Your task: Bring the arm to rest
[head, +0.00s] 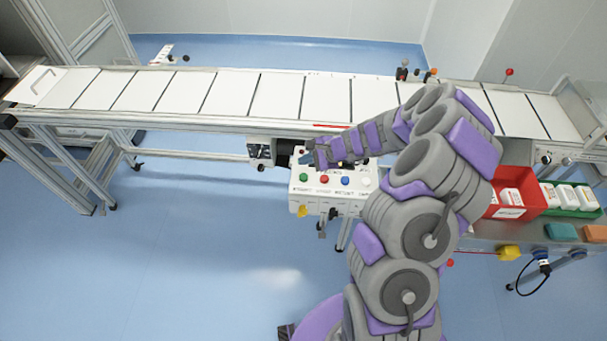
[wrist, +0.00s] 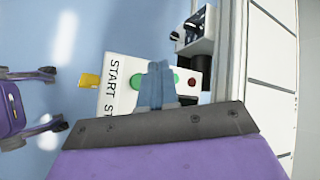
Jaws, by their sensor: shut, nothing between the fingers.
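My arm (head: 420,200), grey with purple panels, rises from the lower middle of the head view and bends left over the control box. My gripper (head: 306,158) is over the back of the white control box (head: 330,203). In the wrist view its blue-grey fingers (wrist: 159,68) are together with nothing between them. They overlap the green button (wrist: 170,78) in that view; I cannot tell whether they touch it. The box front carries green, red, blue and white buttons. The word START shows in the wrist view.
A long conveyor (head: 225,95) with white panels runs behind the box. A red bin (head: 520,190) and a green bin (head: 575,205) with white packs stand at right, beyond my arm. A yellow part (head: 508,252) hangs below. The blue floor (head: 190,240) at front left is clear.

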